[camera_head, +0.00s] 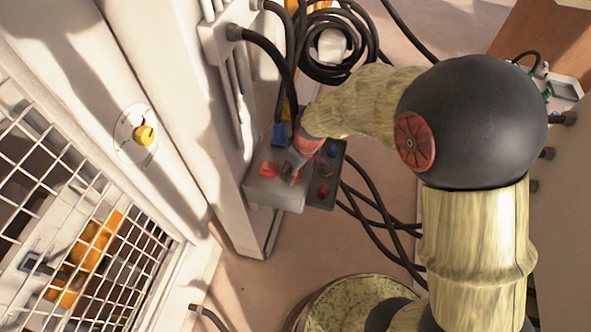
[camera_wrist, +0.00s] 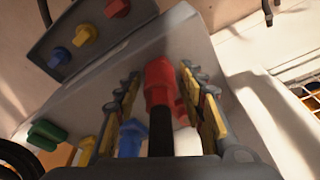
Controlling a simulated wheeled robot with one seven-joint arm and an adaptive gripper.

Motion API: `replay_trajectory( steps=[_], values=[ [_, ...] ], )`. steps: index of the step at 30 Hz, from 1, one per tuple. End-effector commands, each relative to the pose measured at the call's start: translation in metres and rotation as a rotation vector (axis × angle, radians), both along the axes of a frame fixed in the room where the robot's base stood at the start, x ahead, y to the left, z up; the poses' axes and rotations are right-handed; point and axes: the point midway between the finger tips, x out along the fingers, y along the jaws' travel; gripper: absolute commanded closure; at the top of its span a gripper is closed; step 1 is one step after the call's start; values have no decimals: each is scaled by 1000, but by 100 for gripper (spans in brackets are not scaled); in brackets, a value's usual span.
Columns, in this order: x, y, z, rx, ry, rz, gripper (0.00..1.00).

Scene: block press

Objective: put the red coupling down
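The red coupling (camera_wrist: 160,80) stands between my two finger pads in the wrist view, with a black hose running from it toward my palm. My gripper (camera_wrist: 160,72) has a finger on each side of it, and a narrow gap shows between the coupling and each finger. The coupling's far end is against the grey box, and I cannot tell whether it touches. In the head view my gripper (camera_head: 293,168) is over the grey box (camera_head: 275,196). I cannot clearly pick out the held-between coupling there.
A blue fitting (camera_wrist: 131,138) and a green one (camera_wrist: 46,135) are near the left finger. A dark panel (camera_wrist: 105,40) carries red, yellow and blue knobs. Black cables (camera_head: 375,205) hang right of the box. A wire-mesh guard (camera_head: 80,220) stands at left.

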Motion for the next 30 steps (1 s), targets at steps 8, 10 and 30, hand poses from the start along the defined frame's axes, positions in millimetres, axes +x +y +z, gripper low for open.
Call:
replay_trajectory(
  steps=[8,10,30],
  values=[
    [0,0,0,0,0,0,52],
    [0,0,0,0,0,0,52],
    [-14,-13,102,2,-4,-1,52]
  ],
)
